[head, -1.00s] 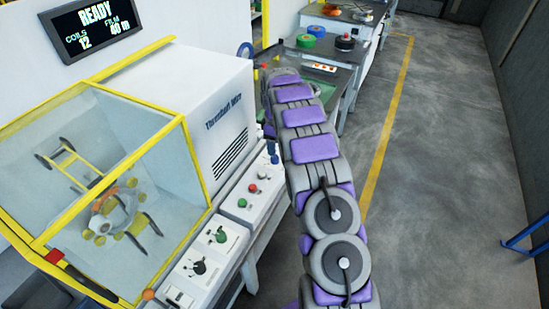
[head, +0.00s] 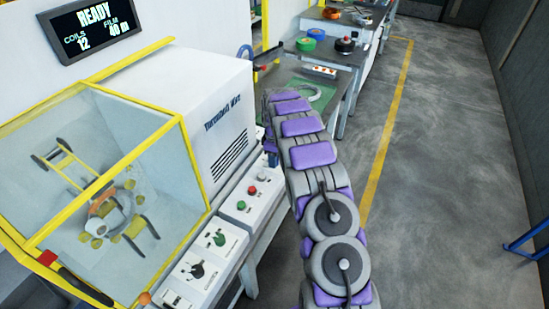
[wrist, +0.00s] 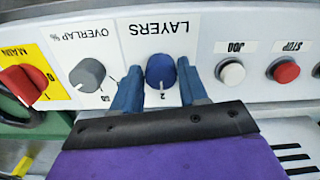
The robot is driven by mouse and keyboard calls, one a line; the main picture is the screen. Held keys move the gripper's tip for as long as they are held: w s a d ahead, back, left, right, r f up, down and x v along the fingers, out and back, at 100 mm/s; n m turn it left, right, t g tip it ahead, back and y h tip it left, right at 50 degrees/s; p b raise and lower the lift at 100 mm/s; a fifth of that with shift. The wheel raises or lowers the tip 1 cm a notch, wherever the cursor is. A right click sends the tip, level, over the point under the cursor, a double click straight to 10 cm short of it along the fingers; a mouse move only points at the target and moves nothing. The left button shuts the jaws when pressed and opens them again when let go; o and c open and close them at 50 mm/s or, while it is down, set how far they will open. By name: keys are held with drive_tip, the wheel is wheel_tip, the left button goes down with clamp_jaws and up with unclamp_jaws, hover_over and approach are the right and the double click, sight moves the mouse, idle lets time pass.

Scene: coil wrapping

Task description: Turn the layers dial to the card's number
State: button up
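The blue layers dial (wrist: 160,71) is on the white panel in the wrist view, under the upside-down word LAYERS. A small 2 shows below it; other marks around it are hidden or too small to read. My gripper (wrist: 159,67) has one blue finger on each side of the dial, with narrow gaps visible, so it looks open around it. In the head view the dial (head: 272,159) shows beside my arm, whose end is mostly hidden. I cannot make out the card in either view.
A grey overlap dial (wrist: 87,73) and red main switch (wrist: 23,85) are left of the layers dial. A white jog button (wrist: 231,72) and red stop button (wrist: 283,70) are right. The machine's yellow-framed guard (head: 100,190) stands left; a display (head: 100,27) reads READY.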

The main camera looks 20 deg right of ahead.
drive_tip(key=c, duration=0.7)
drive_tip(key=shift+r, duration=0.1)
drive_tip(key=m+p, duration=0.2)
drive_tip(key=p, duration=0.1)
drive_tip(key=shift+a+r+m, duration=0.1)
drive_tip(key=shift+m, duration=0.3)
drive_tip(key=m+p, duration=0.2)
drive_tip(key=shift+m, duration=0.4)
drive_tip(key=m+p, duration=0.2)
drive_tip(key=m, duration=0.1)
drive_tip(key=shift+w+m+p, duration=0.1)
drive_tip(key=shift+m+p, duration=0.75)
drive_tip(key=shift+m, duration=0.85)
